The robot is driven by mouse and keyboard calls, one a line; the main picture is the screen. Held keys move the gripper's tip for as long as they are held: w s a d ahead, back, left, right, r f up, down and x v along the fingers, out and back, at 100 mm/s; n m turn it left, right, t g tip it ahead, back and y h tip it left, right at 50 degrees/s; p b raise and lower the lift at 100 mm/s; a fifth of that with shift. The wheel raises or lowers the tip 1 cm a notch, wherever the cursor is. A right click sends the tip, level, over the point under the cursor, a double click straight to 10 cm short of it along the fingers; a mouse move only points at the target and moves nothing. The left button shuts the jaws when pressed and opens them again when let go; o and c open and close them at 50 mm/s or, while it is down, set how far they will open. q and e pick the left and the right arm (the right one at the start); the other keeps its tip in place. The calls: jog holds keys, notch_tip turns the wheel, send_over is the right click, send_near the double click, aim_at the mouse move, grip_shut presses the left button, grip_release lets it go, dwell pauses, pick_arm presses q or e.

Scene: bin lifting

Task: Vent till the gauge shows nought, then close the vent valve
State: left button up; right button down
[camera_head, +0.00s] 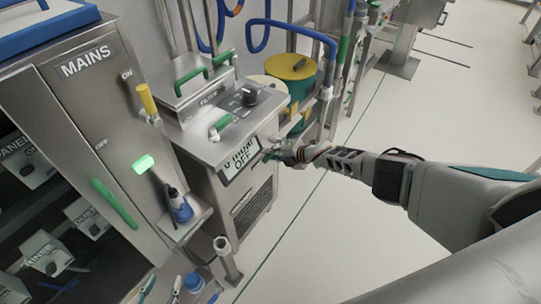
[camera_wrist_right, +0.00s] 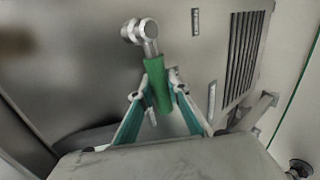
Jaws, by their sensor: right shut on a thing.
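The gauge display (camera_head: 241,158) is on the front of the steel filter cabinet (camera_head: 250,195). It appears to read 0 mbar, with OFF below. My right gripper (camera_head: 277,154) is at the cabinet's front, just right of the display. In the right wrist view my right gripper (camera_wrist_right: 160,84) is shut on the green handle of the vent valve (camera_wrist_right: 158,98). The valve's round metal body (camera_wrist_right: 138,31) is at the handle's far end. The fingers hide part of the handle's sides. My left gripper is not in view.
A MAINS cabinet (camera_head: 85,67) with a yellow lever (camera_head: 147,99) stands at left. A black knob (camera_head: 249,97) and green handles are on the filter cabinet's top. A green drum with a yellow lid (camera_head: 290,66) stands behind.

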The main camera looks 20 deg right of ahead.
jog(key=shift+r, duration=0.2)
jog(key=shift+m+y, duration=0.3)
jog(key=c, duration=2.2)
grip_release()
jog(key=shift+r, duration=0.1)
jog(key=shift+s+d+r, duration=0.25)
jog(key=shift+d, duration=0.05)
jog(key=shift+v, duration=5.6)
jog(key=shift+r, duration=0.1)
